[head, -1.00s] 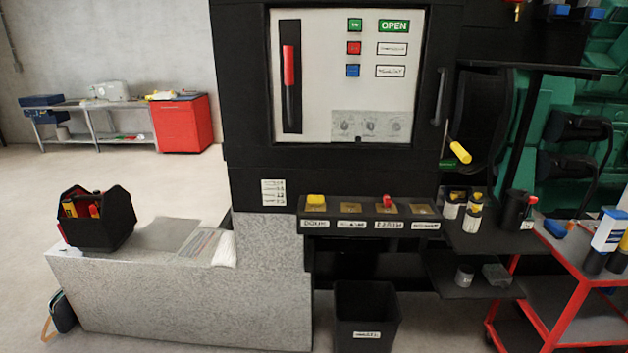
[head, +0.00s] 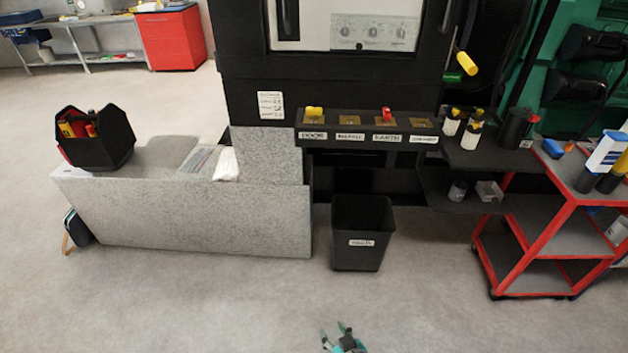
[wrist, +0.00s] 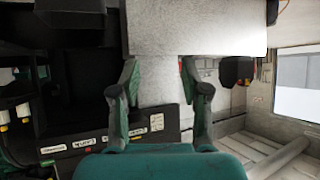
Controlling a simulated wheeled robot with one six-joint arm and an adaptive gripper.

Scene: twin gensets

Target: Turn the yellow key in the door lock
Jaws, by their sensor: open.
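The yellow key (head: 314,112) sits in the leftmost lock of a black lock strip (head: 368,126), above a label that appears to read DOOR. A red key (head: 387,114) sits in the third lock, marked EARTH. My gripper (head: 337,330) shows at the bottom edge of the head view, well apart from the strip. In the wrist view my gripper (wrist: 159,75) has its two green fingers spread with nothing held between them. The labelled strip (wrist: 95,148) also shows there at the lower left. I cannot make out the yellow key in that view.
A grey stone-like bench (head: 190,220) stands left of the locks, with a black toolbox (head: 95,150) on it. A black bin (head: 360,215) stands below the strip. A red-framed cart (head: 530,250) and a shelf of bottles are at right. The front floor is clear.

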